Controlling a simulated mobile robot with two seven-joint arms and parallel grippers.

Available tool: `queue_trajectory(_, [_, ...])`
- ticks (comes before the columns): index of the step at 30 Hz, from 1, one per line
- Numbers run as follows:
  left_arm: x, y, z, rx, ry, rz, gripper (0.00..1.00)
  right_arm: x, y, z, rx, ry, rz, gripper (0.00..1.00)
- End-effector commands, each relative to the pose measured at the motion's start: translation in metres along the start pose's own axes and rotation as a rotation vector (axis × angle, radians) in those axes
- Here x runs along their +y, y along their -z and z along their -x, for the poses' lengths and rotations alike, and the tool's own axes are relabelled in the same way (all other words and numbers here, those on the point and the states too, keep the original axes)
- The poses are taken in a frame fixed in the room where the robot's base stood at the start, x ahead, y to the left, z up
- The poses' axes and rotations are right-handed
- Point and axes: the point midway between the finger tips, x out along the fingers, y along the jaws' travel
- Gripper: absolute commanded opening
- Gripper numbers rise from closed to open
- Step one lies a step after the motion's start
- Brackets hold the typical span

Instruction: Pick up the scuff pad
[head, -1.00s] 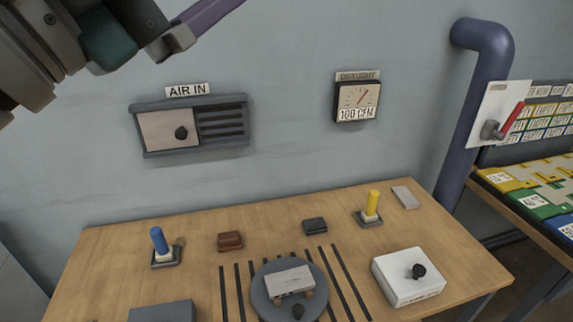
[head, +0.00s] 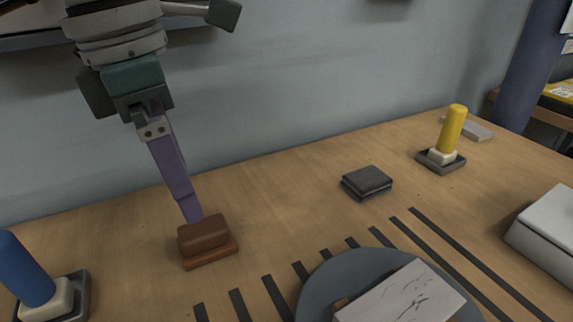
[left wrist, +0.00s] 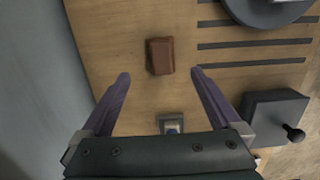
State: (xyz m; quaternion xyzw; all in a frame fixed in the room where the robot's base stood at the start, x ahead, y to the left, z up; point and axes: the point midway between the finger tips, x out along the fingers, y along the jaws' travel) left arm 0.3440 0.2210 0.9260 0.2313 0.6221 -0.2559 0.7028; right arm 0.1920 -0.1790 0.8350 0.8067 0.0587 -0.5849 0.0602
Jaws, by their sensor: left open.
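A reddish-brown block (head: 204,234), which looks like the scuff pad, lies on a brown base on the wooden table; no label shows on it. In the left wrist view the brown block (left wrist: 160,56) lies just beyond the fingertips, between their lines. My left gripper (head: 193,214) points down at the block from above and behind, with its purple fingers overlapping in the head view. In the left wrist view the left gripper (left wrist: 159,72) is open and empty, with its fingers apart. Whether a fingertip touches the block I cannot tell. My right gripper is out of view.
A dark grey block (head: 367,181) and a yellow-handled tool (head: 453,130) stand to the right. A blue-handled tool (head: 24,270) stands left. A round grey plate (head: 330,285) bearing a pale block is in front, near dark strips. A grey knobbed box (left wrist: 270,115) shows in the left wrist view.

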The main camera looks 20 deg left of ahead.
Motion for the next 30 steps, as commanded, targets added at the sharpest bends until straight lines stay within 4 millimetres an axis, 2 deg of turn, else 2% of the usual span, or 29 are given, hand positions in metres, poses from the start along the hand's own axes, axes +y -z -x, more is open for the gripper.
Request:
queue_trajectory(3, [-0.001,0.002,-0.02,0.006,0.004,0.001,0.97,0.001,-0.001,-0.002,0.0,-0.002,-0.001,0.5])
queue_trajectory(11, [0.0,0.001,-0.046,0.002,0.005,0.0,0.97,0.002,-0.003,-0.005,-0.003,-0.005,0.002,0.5])
queue_trajectory(18, [0.002,0.003,-0.084,0.001,0.006,-0.001,0.97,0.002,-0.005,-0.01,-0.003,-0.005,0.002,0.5])
queue_trajectory(22, [0.003,0.003,-0.091,0.0,0.005,-0.001,0.97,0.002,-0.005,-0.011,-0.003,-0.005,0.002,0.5])
queue_trajectory(28, [0.003,0.003,-0.09,-0.001,0.004,-0.001,0.97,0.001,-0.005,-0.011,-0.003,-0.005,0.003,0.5])
queue_trajectory(30, [0.003,0.003,-0.09,-0.001,0.004,-0.001,0.9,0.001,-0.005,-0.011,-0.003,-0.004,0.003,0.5])
